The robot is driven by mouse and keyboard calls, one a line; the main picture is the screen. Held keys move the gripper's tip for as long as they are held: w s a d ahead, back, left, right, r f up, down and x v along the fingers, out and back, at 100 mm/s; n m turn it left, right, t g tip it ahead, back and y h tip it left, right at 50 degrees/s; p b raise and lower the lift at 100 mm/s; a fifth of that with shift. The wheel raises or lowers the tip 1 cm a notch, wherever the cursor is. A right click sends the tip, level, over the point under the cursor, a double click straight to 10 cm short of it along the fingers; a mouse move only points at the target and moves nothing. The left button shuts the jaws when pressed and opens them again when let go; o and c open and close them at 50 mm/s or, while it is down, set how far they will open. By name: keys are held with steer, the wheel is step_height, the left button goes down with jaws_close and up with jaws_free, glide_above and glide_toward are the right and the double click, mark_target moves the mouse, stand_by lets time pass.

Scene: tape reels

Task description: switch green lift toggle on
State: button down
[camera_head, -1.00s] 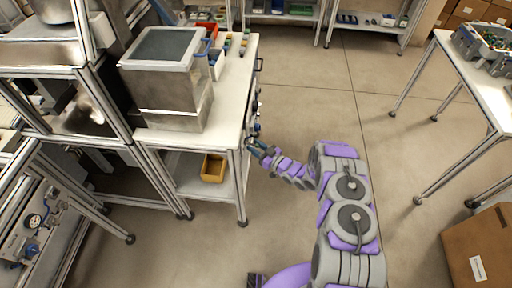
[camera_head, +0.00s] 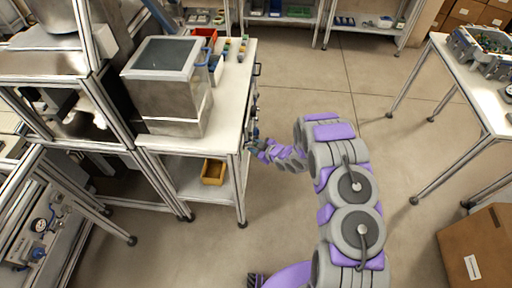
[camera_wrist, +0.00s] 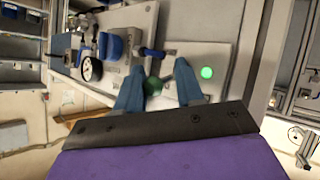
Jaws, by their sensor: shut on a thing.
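The green lift toggle (camera_wrist: 153,87) shows in the wrist view as a small dark green knob between my fingers, partly hidden by them. My gripper (camera_wrist: 157,75) has its two blue fingers on either side of the toggle and is shut on it. A bright green round lamp (camera_wrist: 207,72) sits on the pale panel plate (camera_wrist: 218,52), just right of the fingers. In the head view my gripper (camera_head: 257,147) is at the right side of the workbench (camera_head: 223,108), near its front corner. The toggle cannot be made out there.
A blue-handled lever (camera_wrist: 153,52), a blue fitting (camera_wrist: 111,46) and a round gauge (camera_wrist: 91,69) are on the panel close to my fingers. A metal box (camera_head: 168,85) stands on the workbench. A yellow bin (camera_head: 213,172) sits on its lower shelf.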

steer(key=shift+w+a+r+h, duration=0.1)
steer(key=shift+a+r+h, duration=0.05)
steer(key=shift+r+h, duration=0.25)
steer(key=c, duration=1.1)
jaws_free()
steer(key=o, duration=0.4)
steer(key=shift+a+f, duration=0.15)
steer(key=shift+a, duration=0.05)
steer(key=shift+d, duration=0.1)
steer(key=p+v, duration=0.1)
steer(key=v, duration=1.6)
steer(key=shift+d+r, duration=0.1)
steer(key=shift+r, duration=0.15)
